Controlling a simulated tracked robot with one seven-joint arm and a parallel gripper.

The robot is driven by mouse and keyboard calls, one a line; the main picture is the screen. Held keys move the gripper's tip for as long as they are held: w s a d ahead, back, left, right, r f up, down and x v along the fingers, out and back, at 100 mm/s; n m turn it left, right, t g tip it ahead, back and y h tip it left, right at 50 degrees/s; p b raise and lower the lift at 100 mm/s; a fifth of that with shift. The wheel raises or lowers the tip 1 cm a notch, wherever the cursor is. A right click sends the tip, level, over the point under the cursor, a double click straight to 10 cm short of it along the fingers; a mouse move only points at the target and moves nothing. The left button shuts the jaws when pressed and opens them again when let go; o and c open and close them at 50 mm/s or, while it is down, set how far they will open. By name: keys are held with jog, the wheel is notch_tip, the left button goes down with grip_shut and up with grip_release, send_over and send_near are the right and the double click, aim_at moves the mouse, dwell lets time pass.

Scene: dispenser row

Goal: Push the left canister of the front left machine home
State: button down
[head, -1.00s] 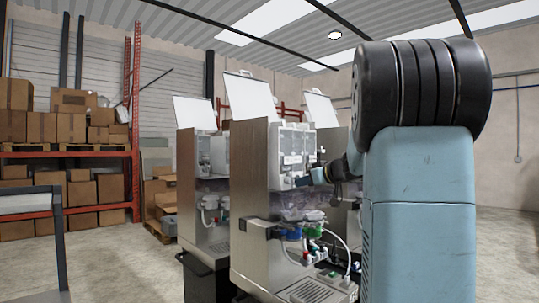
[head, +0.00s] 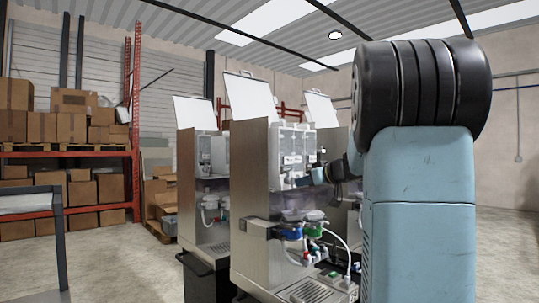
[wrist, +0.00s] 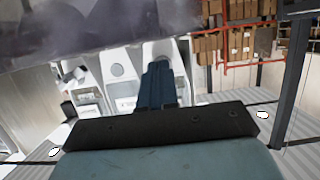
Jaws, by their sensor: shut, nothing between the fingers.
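The nearest dispenser machine (head: 254,175) stands in the middle of the head view with its lid raised. Its white canisters (head: 292,143) sit side by side in the upper bay, and their fronts are partly seen edge-on. My gripper (head: 314,177) is shut and empty, at the height of the canisters' lower fronts and just right of them. In the wrist view the dark blue fingers (wrist: 157,86) are together in front of white canister fronts (wrist: 118,66) with round openings. I cannot tell whether they touch, or how far each canister is in.
Below the canisters are blue and green valves (head: 291,233), a white hose and a drip tray (head: 308,292). Another machine (head: 196,190) with a raised lid stands behind left, and one more is partly hidden behind right. Shelves of boxes (head: 70,128) stand far left.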

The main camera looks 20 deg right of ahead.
jog(key=shift+w, duration=0.15)
jog(key=shift+w+a, duration=0.2)
jog(key=shift+w, duration=0.25)
jog(key=shift+w+a, duration=0.2)
jog(key=shift+w, duration=0.4)
jog(key=s+d, duration=0.2)
jog(key=s, duration=0.5)
jog(key=shift+s+d, duration=0.3)
jog(key=shift+d, duration=0.05)
